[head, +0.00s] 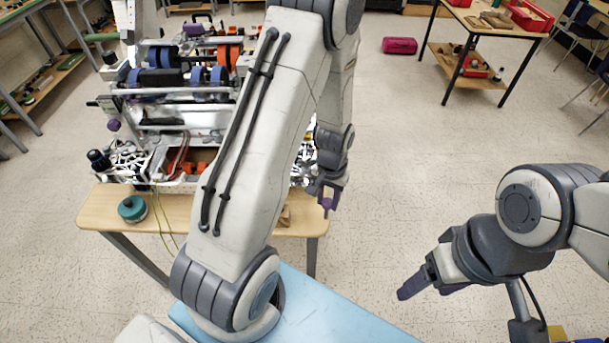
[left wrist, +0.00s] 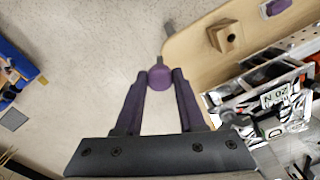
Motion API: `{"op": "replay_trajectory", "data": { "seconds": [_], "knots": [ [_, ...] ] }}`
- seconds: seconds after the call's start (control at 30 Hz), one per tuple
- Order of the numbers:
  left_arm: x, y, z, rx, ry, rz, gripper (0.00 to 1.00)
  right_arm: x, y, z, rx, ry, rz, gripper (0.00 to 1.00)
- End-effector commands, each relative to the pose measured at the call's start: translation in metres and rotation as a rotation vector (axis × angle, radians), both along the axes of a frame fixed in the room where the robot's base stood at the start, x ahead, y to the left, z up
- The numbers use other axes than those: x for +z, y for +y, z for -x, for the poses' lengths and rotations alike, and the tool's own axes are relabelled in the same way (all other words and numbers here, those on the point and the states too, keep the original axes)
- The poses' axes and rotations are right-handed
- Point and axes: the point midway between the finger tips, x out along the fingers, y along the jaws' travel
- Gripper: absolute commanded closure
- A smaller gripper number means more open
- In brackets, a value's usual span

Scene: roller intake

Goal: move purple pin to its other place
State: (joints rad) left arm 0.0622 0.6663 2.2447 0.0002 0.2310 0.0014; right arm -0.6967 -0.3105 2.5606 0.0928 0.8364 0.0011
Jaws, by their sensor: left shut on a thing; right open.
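The purple pin (left wrist: 160,77) has a round purple head and a thin grey shaft. My left gripper (head: 328,192) is shut on its head in the left wrist view, with the shaft pointing away from the fingers. In the head view the pin (head: 327,204) is small at the fingertips, off the right end of the wooden table. A wooden block with a dark hole (left wrist: 225,36) sits near the table's edge; my left arm partly covers this block (head: 285,215) in the head view. My right gripper (head: 425,292) is open and empty over the floor at lower right.
A roller machine (head: 180,95) with blue wheels stands on the wooden table (head: 100,210). A purple knob (head: 113,125) shows on its left side. A green-topped round object (head: 132,208) sits at the table's front left.

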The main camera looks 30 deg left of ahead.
Motion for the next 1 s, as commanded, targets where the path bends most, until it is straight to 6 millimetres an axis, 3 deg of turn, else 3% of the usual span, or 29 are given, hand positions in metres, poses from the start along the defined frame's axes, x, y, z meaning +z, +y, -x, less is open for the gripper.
{"op": "replay_trajectory", "data": {
  "seconds": [0.03, 0.2, 0.4, 0.67, 1.0],
  "knots": [
    [0.010, 0.021, 0.000, 0.060, 0.000, 0.000, 1.00, 0.012, 0.000, 0.000, 0.000, 0.000, 0.000, 0.30],
    [0.024, 0.090, 0.009, 0.261, 0.001, 0.000, 1.00, 0.035, 0.000, 0.000, 0.000, 0.000, 0.000, 0.30],
    [0.031, 0.144, 0.026, 0.417, 0.000, 0.001, 1.00, 0.048, 0.000, 0.000, 0.001, -0.001, -0.001, 0.30],
    [0.021, 0.153, 0.030, 0.443, 0.000, 0.000, 1.00, 0.040, 0.000, 0.000, 0.000, 0.000, 0.000, 0.30],
    [-0.015, 0.151, 0.029, 0.440, 0.000, 0.001, 1.00, 0.009, 0.000, 0.000, -0.001, 0.000, 0.000, 0.30]
  ]
}}
